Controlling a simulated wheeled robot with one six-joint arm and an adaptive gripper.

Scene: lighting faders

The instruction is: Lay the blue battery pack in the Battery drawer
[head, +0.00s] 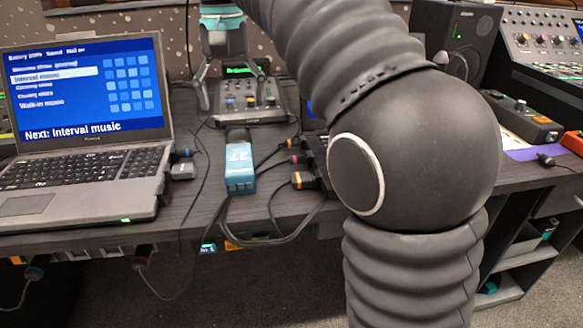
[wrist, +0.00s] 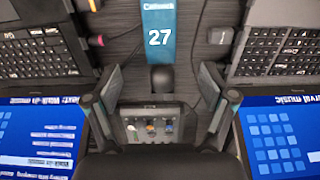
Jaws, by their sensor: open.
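A blue block marked 27 (head: 240,167), which looks like the blue battery pack, lies on the desk right of the left laptop, its dark end pointing to the back. It also shows at the top middle of the wrist view (wrist: 158,38). My gripper (head: 236,88) is open and empty, pointing down above the small mixer behind the block. In the wrist view my gripper (wrist: 162,75) has its fingers spread, with the block's dark end between the tips in the picture. I cannot make out the Battery drawer; small coloured labels (head: 208,247) show below the desk's front edge.
A laptop (head: 82,130) stands at left, and a second is mostly hidden behind my arm. The small mixer (head: 248,103) stands at the back. Cables and plugs (head: 303,180) lie close right of the block. A speaker (head: 450,40) stands back right. Open shelves (head: 525,265) are lower right.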

